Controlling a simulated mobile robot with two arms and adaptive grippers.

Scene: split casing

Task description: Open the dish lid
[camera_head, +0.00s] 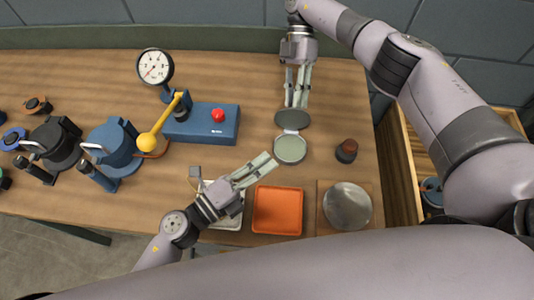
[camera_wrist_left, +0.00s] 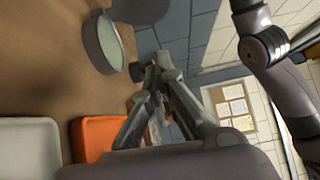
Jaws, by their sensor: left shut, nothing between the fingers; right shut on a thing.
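The dish (camera_head: 290,150) is round, with a grey rim and a pale green inside that shows from above. Its dark round lid (camera_head: 292,119) is off the dish's opening, at its far side; I cannot tell how steeply it tilts. My right gripper (camera_head: 293,104) comes from behind and is shut on the lid's far edge. My left gripper (camera_head: 271,162) is shut and empty, its tips just left of the dish's near side. In the left wrist view, the left gripper (camera_wrist_left: 157,65) points past the dish (camera_wrist_left: 106,42).
An orange tray (camera_head: 277,210), a whitish tray (camera_head: 228,222) and a round metal plate (camera_head: 347,206) lie along the near edge. A brown-topped knob (camera_head: 347,150) stands right of the dish. A blue box with a red button (camera_head: 218,116) and yellow lever (camera_head: 159,130) stands left.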

